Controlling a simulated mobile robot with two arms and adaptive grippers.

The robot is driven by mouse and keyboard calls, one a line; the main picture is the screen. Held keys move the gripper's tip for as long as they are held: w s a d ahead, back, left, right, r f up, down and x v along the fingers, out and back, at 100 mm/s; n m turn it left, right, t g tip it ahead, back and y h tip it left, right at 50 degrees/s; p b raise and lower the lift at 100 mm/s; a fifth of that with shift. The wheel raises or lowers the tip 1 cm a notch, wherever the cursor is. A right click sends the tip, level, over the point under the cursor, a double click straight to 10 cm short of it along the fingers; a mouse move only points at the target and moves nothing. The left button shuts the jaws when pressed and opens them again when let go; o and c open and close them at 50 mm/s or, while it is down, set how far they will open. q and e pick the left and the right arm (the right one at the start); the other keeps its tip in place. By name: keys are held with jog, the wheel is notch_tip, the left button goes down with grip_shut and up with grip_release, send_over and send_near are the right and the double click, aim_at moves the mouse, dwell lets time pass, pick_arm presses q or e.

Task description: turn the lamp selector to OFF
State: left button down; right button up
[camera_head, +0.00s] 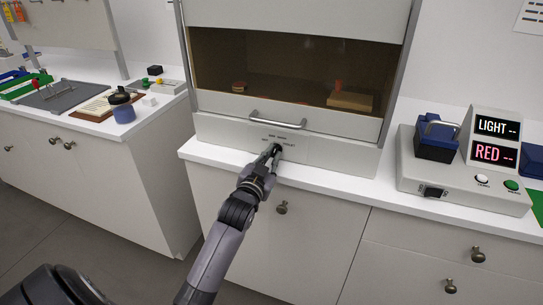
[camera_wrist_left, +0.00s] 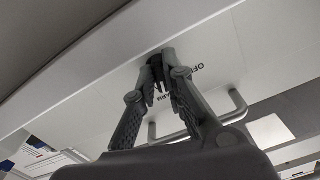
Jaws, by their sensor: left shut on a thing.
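The lamp selector is a small dark knob (camera_wrist_left: 156,62) on the pale front panel (camera_head: 330,153) below the cabinet's window. In the head view my gripper mostly hides it. Small printed labels stand around it, and part of the lettering, starting "O", shows in the wrist view (camera_wrist_left: 197,70). My left gripper (camera_head: 275,150) is at the panel with its fingers shut on the knob; in the wrist view the fingertips (camera_wrist_left: 162,72) close around it. Which label the knob points to cannot be read. My right gripper is not in view.
A metal handle bar (camera_head: 279,124) runs just above the knob. On the right stands a grey device (camera_head: 463,196) with displays reading LIGHT and RED. A blue-bodied jar (camera_head: 122,108) stands on the left counter. The counter's front strip beside my gripper is clear.

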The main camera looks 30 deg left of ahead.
pick_arm(q)
jog(key=n+p, duration=0.3)
jog(key=n, duration=0.1)
jog(key=shift+r, duration=0.15)
jog(key=n+p, duration=0.3)
jog(key=n, duration=0.2)
jog(key=shift+d, duration=0.15)
jog(key=n+p, duration=0.2)
jog(key=n, duration=0.1)
jog(key=shift+n, duration=0.4)
jog(key=shift+n+p, duration=0.35)
jog(key=shift+n, duration=0.85)
jog(key=c, duration=1.7)
grip_release()
jog(key=shift+o, duration=0.2)
